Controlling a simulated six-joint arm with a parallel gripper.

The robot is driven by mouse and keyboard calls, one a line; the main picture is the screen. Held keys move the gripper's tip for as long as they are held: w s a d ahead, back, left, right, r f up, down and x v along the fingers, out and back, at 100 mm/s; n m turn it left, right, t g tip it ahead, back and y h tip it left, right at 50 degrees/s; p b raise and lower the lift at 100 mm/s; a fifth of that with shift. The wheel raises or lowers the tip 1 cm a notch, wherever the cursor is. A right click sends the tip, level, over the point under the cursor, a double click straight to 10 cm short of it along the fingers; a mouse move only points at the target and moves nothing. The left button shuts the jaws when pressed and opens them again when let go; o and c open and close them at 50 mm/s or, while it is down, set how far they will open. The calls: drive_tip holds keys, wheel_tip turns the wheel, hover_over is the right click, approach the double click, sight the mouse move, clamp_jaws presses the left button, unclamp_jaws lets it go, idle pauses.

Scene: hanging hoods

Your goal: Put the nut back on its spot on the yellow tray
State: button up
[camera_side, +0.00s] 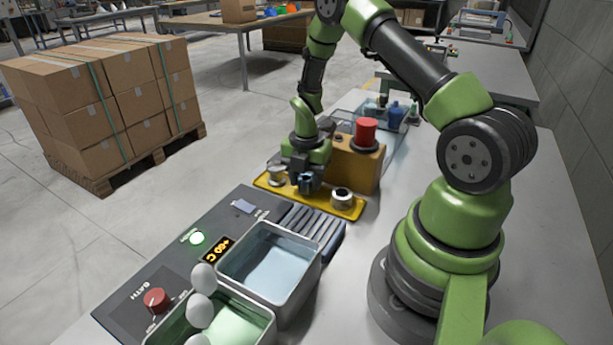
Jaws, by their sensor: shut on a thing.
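The yellow tray (262,183) lies on the bench beyond the grey bath unit. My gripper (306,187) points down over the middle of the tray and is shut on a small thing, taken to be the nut. The fingers hide most of it, and I cannot tell whether it touches the tray. A round metal piece with a dark centre (342,196) sits at the tray's right end. A pale metal piece (277,175) sits at its left end.
A brown box with a red cylinder (366,132) on top stands close behind the tray's right end. A ribbed dark block (312,226) lies in front of the tray. Nearer are a water-filled metal basin (300,287) and several white egg-shaped things (203,279).

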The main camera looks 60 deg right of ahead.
drive_tip(key=shift+f, duration=0.8)
drive_tip(key=o, duration=1.1)
drive_tip(key=a+r+m+t, duration=0.1)
drive_tip(key=a+r+m, duration=0.1)
drive_tip(key=r, duration=0.7)
drive_tip(key=a+r+m+t, duration=0.1)
drive_tip(key=a+r+m, duration=0.1)
drive_tip(key=r, duration=0.7)
drive_tip(key=s+a+r+m+t, duration=0.1)
drive_tip(key=s+a+r+m, duration=0.3)
drive_tip(key=m, duration=0.2)
drive_tip(key=s+a+r+m+t+y, duration=0.1)
drive_tip(key=s+a+r+m+t, duration=0.1)
drive_tip(key=s+a+r+m, duration=0.2)
drive_tip(key=s+a+r+m+t+y, duration=0.1)
drive_tip(key=s+a+r+m+t, duration=0.1)
drive_tip(key=s+a+r+m, duration=0.3)
drive_tip(key=shift+s+m, duration=0.4)
drive_tip(key=shift+m, duration=0.75)
drive_tip(key=shift+s+m, duration=0.35)
drive_tip(key=shift+m, duration=0.8)
